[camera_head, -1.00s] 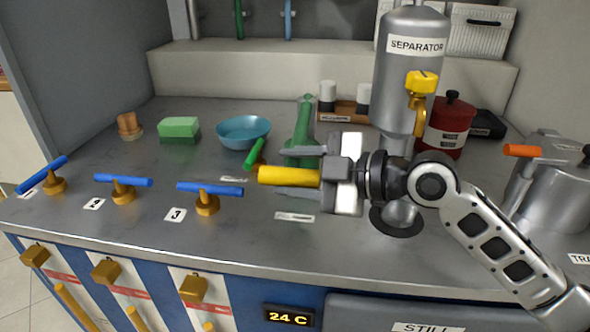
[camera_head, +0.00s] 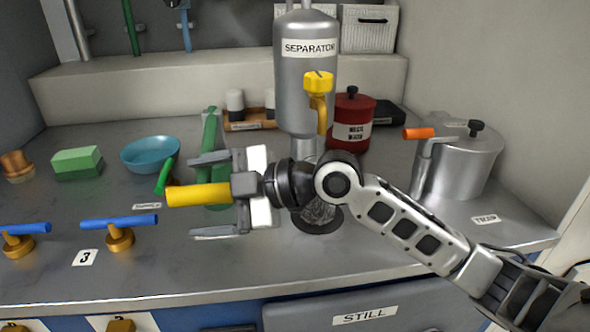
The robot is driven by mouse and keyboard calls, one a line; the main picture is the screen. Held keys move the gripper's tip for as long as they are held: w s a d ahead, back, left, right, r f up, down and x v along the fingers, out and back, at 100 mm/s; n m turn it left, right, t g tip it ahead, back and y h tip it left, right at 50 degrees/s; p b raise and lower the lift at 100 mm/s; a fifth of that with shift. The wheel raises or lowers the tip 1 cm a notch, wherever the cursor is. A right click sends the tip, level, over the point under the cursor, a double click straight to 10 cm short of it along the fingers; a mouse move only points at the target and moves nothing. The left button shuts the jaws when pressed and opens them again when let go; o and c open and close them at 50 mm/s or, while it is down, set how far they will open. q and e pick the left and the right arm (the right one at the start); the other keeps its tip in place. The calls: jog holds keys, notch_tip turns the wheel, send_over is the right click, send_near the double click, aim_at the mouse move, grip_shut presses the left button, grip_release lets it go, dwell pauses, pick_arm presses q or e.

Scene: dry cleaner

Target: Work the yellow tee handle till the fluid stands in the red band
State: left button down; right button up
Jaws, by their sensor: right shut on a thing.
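The yellow tee handle (camera_head: 192,195) shows as a thick yellow bar above the worktop, left of the separator. The handle's stem and base are hidden. No fluid level or red band can be made out in this view. My left gripper is not in view.
Two blue tee handles (camera_head: 118,222) stand at the left. A green-handled piece (camera_head: 167,176) and a blue bowl (camera_head: 150,154) are behind the yellow bar. The separator (camera_head: 305,90) with a yellow tap, a red can (camera_head: 352,120) and a steel pot (camera_head: 462,160) stand further right.

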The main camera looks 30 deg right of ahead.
jog(key=shift+s+d+f, duration=0.1)
jog(key=shift+s+d, duration=0.05)
jog(key=shift+d, duration=0.45)
jog(key=shift+s+d+f, duration=0.1)
jog(key=shift+s+d, duration=0.05)
jog(key=shift+d, duration=0.4)
jog(key=shift+s+d+r+b, duration=0.2)
jog(key=shift+s+d+b, duration=0.1)
jog(key=shift+d, duration=0.25)
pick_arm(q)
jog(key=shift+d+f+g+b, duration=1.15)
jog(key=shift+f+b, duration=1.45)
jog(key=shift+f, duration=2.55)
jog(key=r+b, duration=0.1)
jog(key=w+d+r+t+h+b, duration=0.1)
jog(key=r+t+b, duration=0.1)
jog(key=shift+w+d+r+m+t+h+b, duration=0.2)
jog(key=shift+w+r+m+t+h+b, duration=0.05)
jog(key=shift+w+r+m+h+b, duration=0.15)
pick_arm(e)
jog(key=r+v, duration=0.2)
jog(key=v, duration=1.2)
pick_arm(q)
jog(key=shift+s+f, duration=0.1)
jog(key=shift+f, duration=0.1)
pick_arm(e)
jog(key=shift+d, duration=0.1)
